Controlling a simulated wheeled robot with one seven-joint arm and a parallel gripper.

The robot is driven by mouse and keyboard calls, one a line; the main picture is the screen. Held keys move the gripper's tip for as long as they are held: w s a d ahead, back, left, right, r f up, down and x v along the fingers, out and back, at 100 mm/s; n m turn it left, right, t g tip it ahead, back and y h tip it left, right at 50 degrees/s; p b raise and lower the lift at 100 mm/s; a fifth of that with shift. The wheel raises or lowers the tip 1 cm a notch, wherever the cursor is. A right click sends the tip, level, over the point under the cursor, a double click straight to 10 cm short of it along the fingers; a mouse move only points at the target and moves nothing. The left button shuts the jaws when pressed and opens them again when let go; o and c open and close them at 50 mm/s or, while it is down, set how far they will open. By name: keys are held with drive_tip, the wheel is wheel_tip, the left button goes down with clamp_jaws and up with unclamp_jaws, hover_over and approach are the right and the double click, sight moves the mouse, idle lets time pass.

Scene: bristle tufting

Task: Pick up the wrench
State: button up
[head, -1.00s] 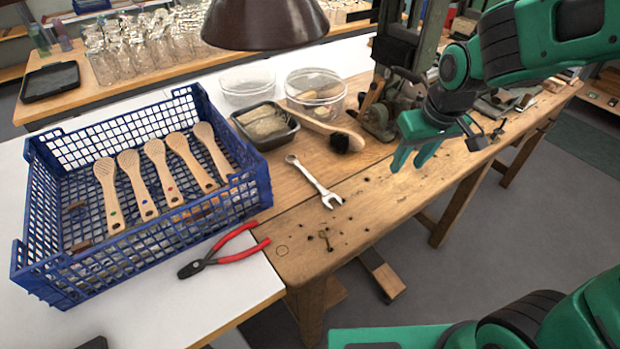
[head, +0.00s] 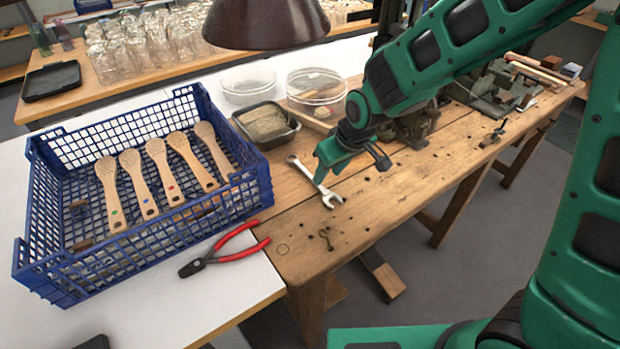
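The silver wrench (head: 329,196) lies flat on the wooden bench (head: 390,205), with its open jaw toward the front and its ring end (head: 293,160) toward the back left. My green gripper (head: 322,180) is right over the wrench's handle, pointing down, and hides part of it. One finger shows in front of the handle. I cannot tell whether the fingers touch the wrench or how far apart they are.
A blue crate (head: 262,190) with several wooden brush handles stands left. Red-handled pliers (head: 237,256) lie in front of it. A black tray (head: 292,135) and clear round containers (head: 318,97) stand behind the wrench. A brown lamp shade (head: 265,25) hangs above. The bench's front right is clear.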

sight(322, 187)
drive_tip(key=x, duration=0.4)
drive_tip(key=shift+s+a, duration=0.25)
drive_tip(key=shift+w+a+f, duration=0.15)
drive_tip(key=shift+w+f, duration=0.05)
drive_tip(key=shift+f, duration=0.3)
drive_tip(key=shift+c, duration=0.4)
clamp_jaws()
